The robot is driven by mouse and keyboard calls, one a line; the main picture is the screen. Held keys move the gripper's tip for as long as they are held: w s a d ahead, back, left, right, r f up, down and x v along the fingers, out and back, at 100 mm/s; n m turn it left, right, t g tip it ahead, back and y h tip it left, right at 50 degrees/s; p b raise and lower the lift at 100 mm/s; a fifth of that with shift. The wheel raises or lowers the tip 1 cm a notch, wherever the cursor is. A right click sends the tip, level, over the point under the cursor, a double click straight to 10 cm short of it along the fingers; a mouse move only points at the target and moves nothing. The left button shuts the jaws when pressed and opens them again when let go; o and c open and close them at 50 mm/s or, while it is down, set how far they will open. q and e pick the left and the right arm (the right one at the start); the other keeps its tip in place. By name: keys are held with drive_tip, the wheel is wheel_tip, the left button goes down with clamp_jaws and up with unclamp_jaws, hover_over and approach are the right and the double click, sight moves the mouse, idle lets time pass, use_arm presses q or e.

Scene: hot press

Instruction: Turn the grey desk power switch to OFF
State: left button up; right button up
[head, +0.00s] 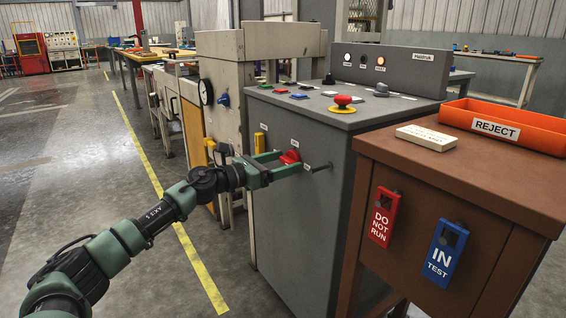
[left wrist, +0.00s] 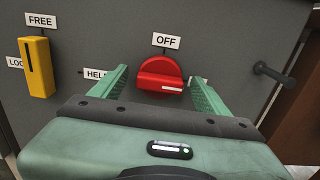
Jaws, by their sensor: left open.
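The red rotary knob (left wrist: 160,75) is on the front panel of the grey desk (head: 300,200); it also shows in the head view (head: 289,157). An OFF label (left wrist: 166,40) is above it. Its grip bar lies roughly across, with a white mark at the lower right, toward a label partly hidden by my right-hand finger. My left gripper (head: 291,161) is open, its fingers on either side of the knob in the left wrist view; I cannot tell whether they touch it. A partly hidden label starting "HEL" is left of the knob. My right gripper is not in view.
A yellow lever (left wrist: 38,67) stands upright under a FREE label, left of the knob. A dark peg (left wrist: 273,73) sticks out to the right. A brown cabinet (head: 450,165) with an orange REJECT tray (head: 520,124) and hanging red and blue tags stands close right. Floor at left is clear.

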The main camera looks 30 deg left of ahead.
use_arm(q)
drive_tip(key=c, duration=1.4)
drive_tip(key=shift+r, duration=0.1)
